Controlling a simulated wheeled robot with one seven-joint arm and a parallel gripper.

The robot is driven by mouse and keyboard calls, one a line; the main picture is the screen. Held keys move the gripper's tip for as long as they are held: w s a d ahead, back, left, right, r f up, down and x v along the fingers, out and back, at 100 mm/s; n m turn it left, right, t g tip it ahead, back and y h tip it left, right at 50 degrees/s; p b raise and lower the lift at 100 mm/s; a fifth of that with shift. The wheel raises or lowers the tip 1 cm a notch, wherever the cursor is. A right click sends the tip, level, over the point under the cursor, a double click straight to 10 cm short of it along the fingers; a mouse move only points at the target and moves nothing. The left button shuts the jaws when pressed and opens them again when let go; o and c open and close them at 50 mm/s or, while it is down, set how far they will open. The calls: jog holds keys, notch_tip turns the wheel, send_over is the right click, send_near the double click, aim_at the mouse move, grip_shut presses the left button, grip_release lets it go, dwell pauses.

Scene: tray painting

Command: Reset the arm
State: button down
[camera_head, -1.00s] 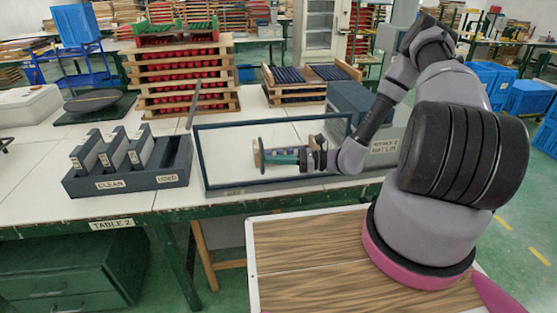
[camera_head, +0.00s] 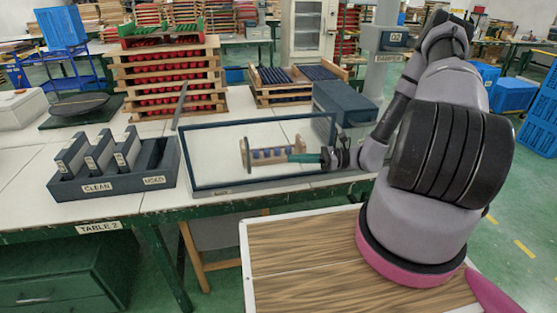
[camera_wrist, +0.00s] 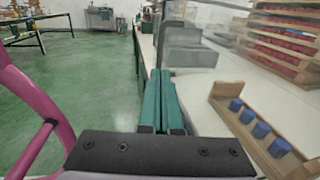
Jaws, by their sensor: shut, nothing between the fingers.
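My gripper (camera_head: 294,158) is shut and empty, at the end of my arm that reaches in from the right. Its green fingers lie together, pointing left in the head view; they also show in the wrist view (camera_wrist: 161,98). It is level with the right part of a dark-framed clear panel (camera_head: 215,183) on the table. A wooden rack with several blue pieces (camera_head: 247,154) shows through the panel, just left of and behind the fingertips. In the wrist view the rack (camera_wrist: 222,92) is to the right of the fingers, apart from them.
A dark box marked CLEAN and USED (camera_head: 120,188), with several grey blocks, stands at the left. Stacked wooden trays with red pieces (camera_head: 170,85) stand behind. A dark blue box (camera_head: 345,100) stands behind the panel's right end. Left of the fingers, the wrist view shows open floor.

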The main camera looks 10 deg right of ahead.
jog(key=s+d+r+n+t+h, duration=0.1)
jog(key=s+r+n+h, duration=0.4)
jog(key=r, duration=0.8)
jog(key=s+d+r+n+t+h, duration=0.2)
jog(key=s+r+n+h, duration=0.3)
jog(key=r, duration=0.9)
jog(key=s+d+r+n+t+h, duration=0.1)
jog(key=s+d+r+n+h, duration=0.2)
jog(key=r, duration=1)
jog(key=s+n+h, duration=0.2)
jog(key=shift+s+r+n+h, duration=0.3)
jog(key=shift+s+r+h, duration=0.1)
